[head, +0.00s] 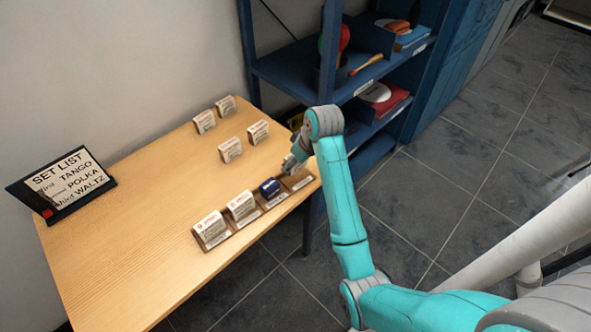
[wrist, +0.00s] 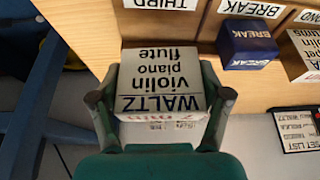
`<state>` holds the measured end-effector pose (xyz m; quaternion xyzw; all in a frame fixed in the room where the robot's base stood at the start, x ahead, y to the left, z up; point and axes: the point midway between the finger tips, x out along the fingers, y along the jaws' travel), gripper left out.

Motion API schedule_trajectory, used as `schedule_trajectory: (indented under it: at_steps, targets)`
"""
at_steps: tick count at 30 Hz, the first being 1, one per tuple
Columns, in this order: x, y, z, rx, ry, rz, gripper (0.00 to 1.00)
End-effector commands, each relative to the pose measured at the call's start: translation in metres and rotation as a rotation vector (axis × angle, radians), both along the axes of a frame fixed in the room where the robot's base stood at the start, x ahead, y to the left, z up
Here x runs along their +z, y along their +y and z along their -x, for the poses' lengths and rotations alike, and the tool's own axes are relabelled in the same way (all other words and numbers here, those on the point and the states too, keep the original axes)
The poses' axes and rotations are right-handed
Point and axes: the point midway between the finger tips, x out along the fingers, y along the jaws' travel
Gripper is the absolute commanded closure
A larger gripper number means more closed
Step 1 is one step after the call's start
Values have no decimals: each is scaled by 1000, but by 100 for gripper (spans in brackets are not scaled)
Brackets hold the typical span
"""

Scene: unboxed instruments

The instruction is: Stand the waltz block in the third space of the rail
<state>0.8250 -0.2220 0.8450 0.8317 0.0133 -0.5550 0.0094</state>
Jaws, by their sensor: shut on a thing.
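The waltz block (wrist: 160,85), white with black print reading WALTZ, violin, piano, flute, is between the two fingers of my gripper (wrist: 162,98) in the wrist view. My gripper is shut on it. The rail (head: 228,236) runs along the table's front right edge in the head view. Its third space (head: 300,182), at the right end, looks empty; its THIRD label (wrist: 165,4) shows just beyond the block in the wrist view. My gripper (head: 292,163) is close behind that space. I cannot tell whether the block touches the rail or table.
A blue BREAK block (head: 269,188) stands beside the third space, then two white blocks (head: 242,206) (head: 211,230). Several white blocks (head: 230,149) stand further back on the table (head: 130,240). The set list sign (head: 65,183) is at left. A blue shelf (head: 300,65) stands behind.

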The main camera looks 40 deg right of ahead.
Motion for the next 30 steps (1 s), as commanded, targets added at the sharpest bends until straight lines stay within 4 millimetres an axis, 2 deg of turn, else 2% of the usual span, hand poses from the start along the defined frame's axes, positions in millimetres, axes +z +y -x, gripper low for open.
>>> schedule_trajectory:
  at_steps: [5,12,24,25,27,30]
  targets:
    - [-11,0,0,0,1,-1,59]
    - [-40,0,0,-1,1,0,59]
    - [-45,0,0,0,0,0,59]
    - [-45,0,0,0,0,0,16]
    - [-44,0,0,0,0,0,0]
    - [-44,0,0,0,0,0,0]
